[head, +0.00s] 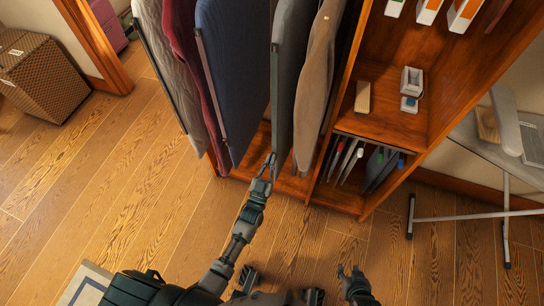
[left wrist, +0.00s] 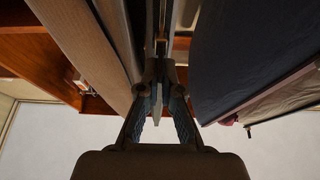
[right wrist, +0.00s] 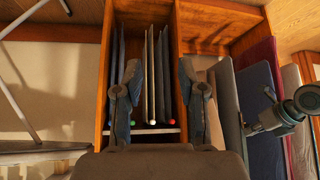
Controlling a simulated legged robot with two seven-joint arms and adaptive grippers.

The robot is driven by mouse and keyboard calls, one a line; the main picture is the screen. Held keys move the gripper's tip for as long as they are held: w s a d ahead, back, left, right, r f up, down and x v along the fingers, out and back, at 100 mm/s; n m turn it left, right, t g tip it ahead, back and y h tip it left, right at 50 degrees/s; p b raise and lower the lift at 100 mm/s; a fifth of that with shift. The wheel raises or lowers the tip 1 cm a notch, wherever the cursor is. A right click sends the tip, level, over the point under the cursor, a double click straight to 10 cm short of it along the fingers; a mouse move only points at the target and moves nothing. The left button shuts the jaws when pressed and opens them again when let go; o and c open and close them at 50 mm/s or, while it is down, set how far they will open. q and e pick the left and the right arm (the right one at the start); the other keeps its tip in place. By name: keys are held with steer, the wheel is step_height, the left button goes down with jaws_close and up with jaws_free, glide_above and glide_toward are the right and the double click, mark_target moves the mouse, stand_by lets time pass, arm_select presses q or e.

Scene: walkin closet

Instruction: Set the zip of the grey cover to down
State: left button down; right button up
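The grey cover (head: 292,60) hangs in the wardrobe between a navy cover and a tan one. Its zip (head: 275,95) runs as a dark strip down its front edge. My left gripper (head: 270,163) is at the lower end of this strip. In the left wrist view its fingertips (left wrist: 161,66) are drawn close together around a small dark piece, which looks like the zip pull (left wrist: 160,47); the fingers hide part of it. My right gripper (head: 352,272) is low over the floor, away from the covers. In the right wrist view it is open and empty (right wrist: 160,75).
The navy cover (head: 232,75) hangs left of the grey one, with maroon (head: 184,50) and pale grey (head: 160,60) covers beyond. The tan cover (head: 318,80) hangs close on the right. A wooden shelf unit (head: 400,115) stands right of it. The wooden floor (head: 110,190) is clear in front.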

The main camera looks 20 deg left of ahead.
arm_select(q)
steer(key=shift+f, duration=0.25)
steer(key=c, duration=1.3)
jaws_free()
steer(key=shift+c, duration=0.2)
steer(key=v, duration=1.2)
steer(key=shift+f, duration=0.2)
